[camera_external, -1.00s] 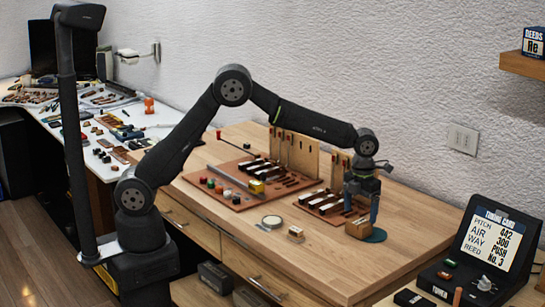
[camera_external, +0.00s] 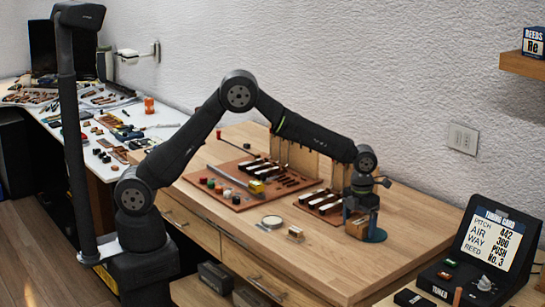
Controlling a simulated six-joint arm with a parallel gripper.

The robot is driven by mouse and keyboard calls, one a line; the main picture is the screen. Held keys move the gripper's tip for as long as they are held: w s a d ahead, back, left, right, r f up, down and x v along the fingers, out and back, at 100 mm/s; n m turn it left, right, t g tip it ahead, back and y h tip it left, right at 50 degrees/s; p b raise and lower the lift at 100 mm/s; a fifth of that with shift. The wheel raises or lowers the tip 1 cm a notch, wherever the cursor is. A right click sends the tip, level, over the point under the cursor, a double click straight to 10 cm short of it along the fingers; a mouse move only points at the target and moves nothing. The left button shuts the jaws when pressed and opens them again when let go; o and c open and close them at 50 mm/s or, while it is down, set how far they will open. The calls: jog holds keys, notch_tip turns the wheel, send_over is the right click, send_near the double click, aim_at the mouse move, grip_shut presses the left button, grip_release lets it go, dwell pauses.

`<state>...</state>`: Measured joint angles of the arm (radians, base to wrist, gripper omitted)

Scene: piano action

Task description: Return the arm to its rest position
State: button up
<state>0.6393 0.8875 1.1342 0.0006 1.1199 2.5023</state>
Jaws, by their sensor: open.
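My gripper (camera_external: 358,216) is at the right part of the wooden table (camera_external: 420,215), pointing down. Its jaws are open. It stands low over a small brown wooden block (camera_external: 356,229), which lies at the edge of a dark teal round pad (camera_external: 376,236). The block is partly hidden by the fingers, and I cannot tell whether they touch it. My arm reaches across the table from the left, its elbow raised.
Two reddish boards with black and white key parts (camera_external: 238,197) lie left of my gripper, with upright wooden panels (camera_external: 300,158) behind. A round dish (camera_external: 272,221) and a small block (camera_external: 295,234) are in front. A tuner box (camera_external: 480,257) stands at right.

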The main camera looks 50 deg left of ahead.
notch_tip(320, 180, up, 4)
jog(key=shift+r, duration=0.15)
jog(key=s+d+r, duration=0.5)
jog(key=s+r, duration=0.2)
jog(key=s, duration=0.3)
jog(key=w+a+n, duration=0.3)
jog(key=w+a, duration=0.4)
jog(key=a, duration=0.5)
jog(key=w+a+n, duration=0.3)
jog(key=w+a, duration=0.4)
jog(key=a, duration=0.5)
jog(key=w+a+n, duration=0.2)
jog(key=a+n, duration=0.3)
jog(key=a, duration=2.2)
jog(key=shift+w+a+f, duration=0.15)
jog(key=shift+w+a, duration=0.2)
jog(key=shift+a, duration=0.05)
jog(key=d+m, duration=0.4)
jog(key=d, duration=1.8)
jog(key=shift+s, duration=0.45)
